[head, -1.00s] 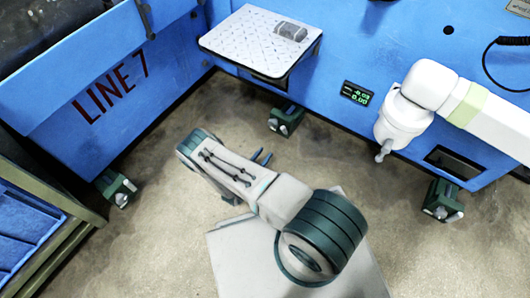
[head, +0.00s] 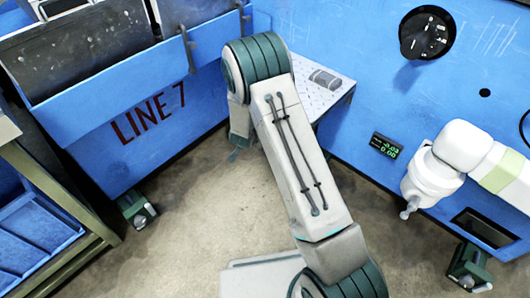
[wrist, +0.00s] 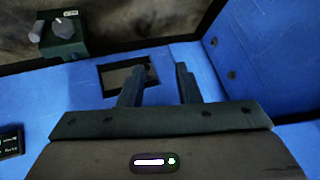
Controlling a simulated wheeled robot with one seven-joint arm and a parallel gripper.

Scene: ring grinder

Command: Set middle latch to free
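No part is clearly marked as the middle latch. Two dark upright clips, one (head: 188,50) nearer and one (head: 243,20) farther right, stand on the upper edge of the blue LINE 7 panel (head: 160,105); I cannot tell if either is a latch. In the wrist view my gripper (wrist: 159,85) has its two dark fingers apart with nothing held between them. Behind them is a blue panel with a dark rectangular opening (wrist: 112,75).
The white perforated shelf (head: 312,92) holds a small grey object (head: 325,78). A black dial (head: 427,33) and a green-lit display (head: 385,145) are on the right blue wall. A white jointed arm (head: 455,165) stands at right.

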